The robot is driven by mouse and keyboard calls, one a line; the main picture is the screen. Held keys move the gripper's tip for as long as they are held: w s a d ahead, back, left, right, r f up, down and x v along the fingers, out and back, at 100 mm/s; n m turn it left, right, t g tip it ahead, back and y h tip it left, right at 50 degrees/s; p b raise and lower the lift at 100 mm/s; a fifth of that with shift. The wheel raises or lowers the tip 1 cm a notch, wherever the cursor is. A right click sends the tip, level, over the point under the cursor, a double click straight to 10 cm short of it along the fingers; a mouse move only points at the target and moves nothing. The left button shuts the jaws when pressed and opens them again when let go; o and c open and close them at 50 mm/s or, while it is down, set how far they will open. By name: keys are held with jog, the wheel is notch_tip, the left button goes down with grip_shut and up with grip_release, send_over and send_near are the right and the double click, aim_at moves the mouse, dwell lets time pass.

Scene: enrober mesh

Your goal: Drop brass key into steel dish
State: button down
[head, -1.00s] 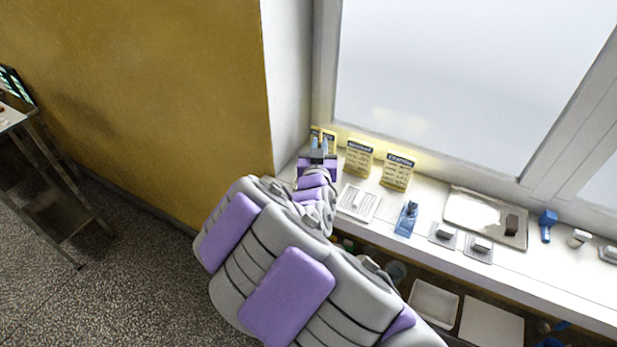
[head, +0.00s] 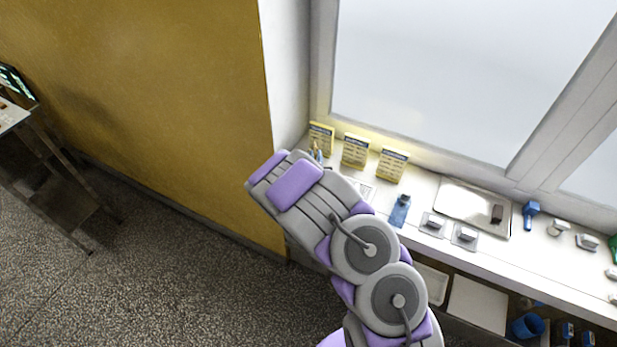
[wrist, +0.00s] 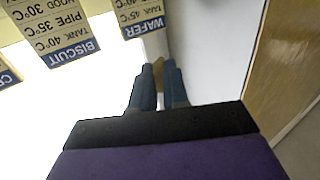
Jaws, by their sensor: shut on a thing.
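My gripper (wrist: 159,88) has blue fingers, seen in the wrist view, shut on a small brownish-gold piece between the tips. I take this to be the brass key (wrist: 158,69); its shape is mostly hidden by the fingers. In the head view my arm hides most of the gripper, and only bluish fingertips (head: 316,150) show near the sill's left end, by the leftmost yellow card. A shallow shiny steel tray (head: 460,201), the only likely steel dish I see, lies on the sill to the right, well apart from the gripper. A dark block lies in it.
Several yellow cards (head: 355,151) stand along the window at the sill's left. A blue item (head: 400,211), small grey pieces on plates (head: 465,236) and a blue tool (head: 531,213) lie on the sill (head: 560,272). A wall borders the left end. Shelves hold containers below.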

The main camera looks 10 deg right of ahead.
jog(key=f, duration=0.2)
jog(key=d+f+b, duration=0.1)
jog(key=f, duration=0.1)
jog(key=shift+f+b, duration=0.55)
jog(key=shift+f, duration=0.05)
jog(key=shift+a+f, duration=0.15)
jog(key=shift+a, duration=0.2)
jog(key=c, duration=1.1)
grip_release()
jog(key=shift+d, duration=0.25)
jog(key=shift+o, duration=0.2)
jog(key=shift+a, duration=0.15)
